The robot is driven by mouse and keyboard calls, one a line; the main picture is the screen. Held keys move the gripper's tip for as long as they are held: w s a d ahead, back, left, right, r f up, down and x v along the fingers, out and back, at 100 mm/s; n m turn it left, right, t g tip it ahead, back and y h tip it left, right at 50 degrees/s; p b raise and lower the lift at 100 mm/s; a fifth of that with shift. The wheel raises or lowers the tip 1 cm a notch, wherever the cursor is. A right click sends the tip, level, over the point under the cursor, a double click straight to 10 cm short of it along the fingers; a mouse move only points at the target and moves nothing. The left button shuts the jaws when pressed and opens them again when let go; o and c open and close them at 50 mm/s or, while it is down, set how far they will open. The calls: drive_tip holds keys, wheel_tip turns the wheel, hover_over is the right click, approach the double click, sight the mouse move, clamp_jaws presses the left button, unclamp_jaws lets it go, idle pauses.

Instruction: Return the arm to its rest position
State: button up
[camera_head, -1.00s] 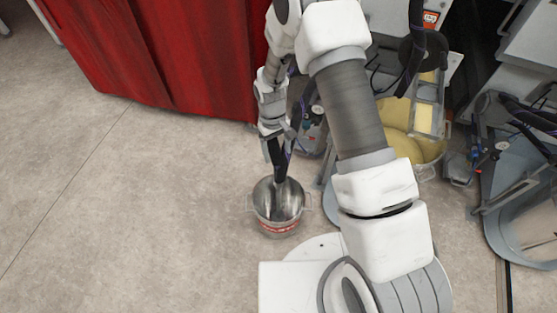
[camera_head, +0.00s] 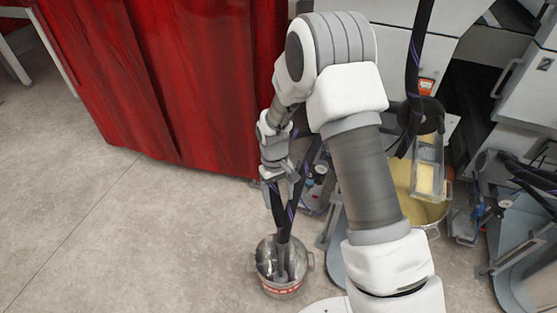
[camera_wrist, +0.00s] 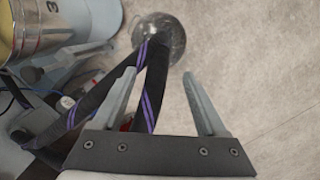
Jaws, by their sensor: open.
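My gripper (camera_head: 281,184) is at the end of my bent arm, above the floor and beyond the metal bucket in the head view. In the wrist view its two grey fingers (camera_wrist: 160,76) stand apart with nothing clasped between them. Dark hoses with purple stripes pass behind the fingers and run down into the metal bucket (camera_head: 301,268). The bucket stands on the floor and also shows in the wrist view (camera_wrist: 165,28). My arm's thick links hide part of the floor and machine behind them.
A red curtain (camera_head: 160,85) hangs close on the left of my gripper. A yellowish container (camera_head: 425,212) and grey machine parts (camera_head: 520,265) stand on the right. A white cabinet (camera_head: 535,75) is at the upper right. The floor (camera_head: 120,240) at left is clear.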

drive_tip(key=s+d+r+m+t, duration=0.15)
drive_tip(key=d+r, duration=0.25)
drive_tip(key=r, duration=0.8)
drive_tip(key=s+d+r+m+t, duration=0.1)
drive_tip(key=s+d+r+t, duration=0.15)
drive_tip(key=r, duration=0.95)
drive_tip(key=s+d+r+m+t, duration=0.1)
drive_tip(key=s+d+r+t, duration=0.1)
drive_tip(key=s+d+r, duration=0.45)
drive_tip(key=s+d+r+m+t, duration=0.15)
drive_tip(key=s+r, duration=0.25)
drive_tip(key=s, duration=0.6)
wheel_tip(320, 180, up, 19)
drive_tip(key=a+p, duration=0.1)
drive_tip(key=p, duration=1.8)
drive_tip(key=shift+y, duration=0.4)
drive_tip(key=shift+s+d+m, duration=0.1)
drive_tip(key=shift+d+m, duration=0.05)
drive_tip(key=shift+m, duration=0.15)
